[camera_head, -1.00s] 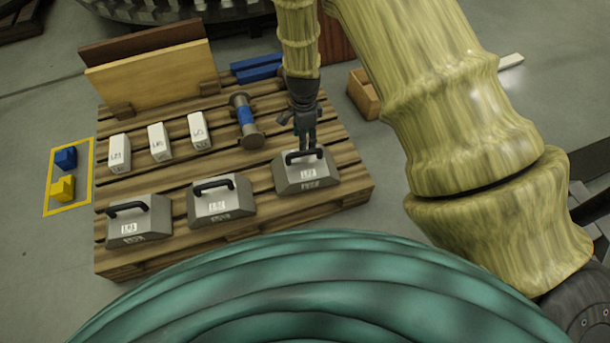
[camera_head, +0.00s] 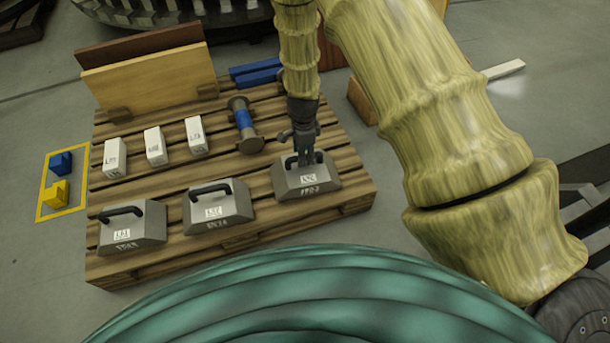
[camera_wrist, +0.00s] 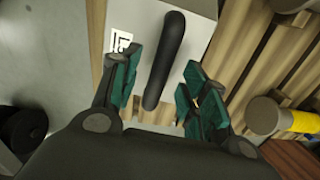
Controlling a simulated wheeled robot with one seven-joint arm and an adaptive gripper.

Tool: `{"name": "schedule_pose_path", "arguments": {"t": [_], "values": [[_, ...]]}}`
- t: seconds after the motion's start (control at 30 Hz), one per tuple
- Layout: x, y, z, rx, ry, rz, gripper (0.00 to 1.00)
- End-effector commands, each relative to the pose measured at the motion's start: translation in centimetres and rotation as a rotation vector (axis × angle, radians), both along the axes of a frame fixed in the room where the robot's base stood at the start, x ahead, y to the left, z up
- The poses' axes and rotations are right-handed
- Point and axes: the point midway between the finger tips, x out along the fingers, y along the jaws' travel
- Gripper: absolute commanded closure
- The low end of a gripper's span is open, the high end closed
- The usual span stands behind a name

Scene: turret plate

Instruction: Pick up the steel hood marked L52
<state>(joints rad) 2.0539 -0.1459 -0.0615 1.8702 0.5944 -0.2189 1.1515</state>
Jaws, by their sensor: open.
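Three grey steel hoods with black bar handles stand in a row along the pallet's near side: left (camera_head: 132,228), middle (camera_head: 218,207) and right (camera_head: 308,183). Each has a white label; the print is too small to tell surely which reads L52. My gripper (camera_head: 306,160) is at the right hood's handle, pointing down. In the wrist view, my gripper (camera_wrist: 162,86) is open, with green-padded fingers on either side of the black handle (camera_wrist: 167,55). Gaps show between the handle and both pads. The hood's grey top (camera_wrist: 198,40) and part of its label show behind.
The wooden pallet (camera_head: 250,230) also bears white blocks (camera_head: 155,146), a blue-banded spool (camera_head: 243,125), blue bars (camera_head: 257,73) and upright boards (camera_head: 150,80). A yellow floor frame (camera_head: 62,185) with blue and yellow blocks lies left. A wooden box (camera_head: 362,100) stands behind right.

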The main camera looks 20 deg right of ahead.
Motion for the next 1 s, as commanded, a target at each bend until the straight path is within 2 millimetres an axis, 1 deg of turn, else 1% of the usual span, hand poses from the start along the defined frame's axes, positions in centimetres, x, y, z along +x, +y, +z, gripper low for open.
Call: {"name": "schedule_pose_path", "arguments": {"t": [0.03,0.2,0.47,0.5,0.57,0.7,0.73,1.0], "values": [[0.0,-0.1,-1.1,0.000,0.000,-0.001,0.56],[0.0,-0.1,-3.0,0.000,0.000,-0.001,0.56],[0.0,-0.2,-3.2,0.000,-0.001,-0.001,0.56],[0.0,-0.1,-3.2,0.000,0.000,-0.001,0.59],[0.0,-0.1,-3.2,0.000,0.000,-0.001,0.70],[0.0,-0.1,-3.2,0.000,0.000,0.000,0.96],[0.0,-0.1,-3.2,0.000,0.000,0.000,1.00],[0.0,-0.1,-3.2,0.000,0.000,0.000,1.00]]}}
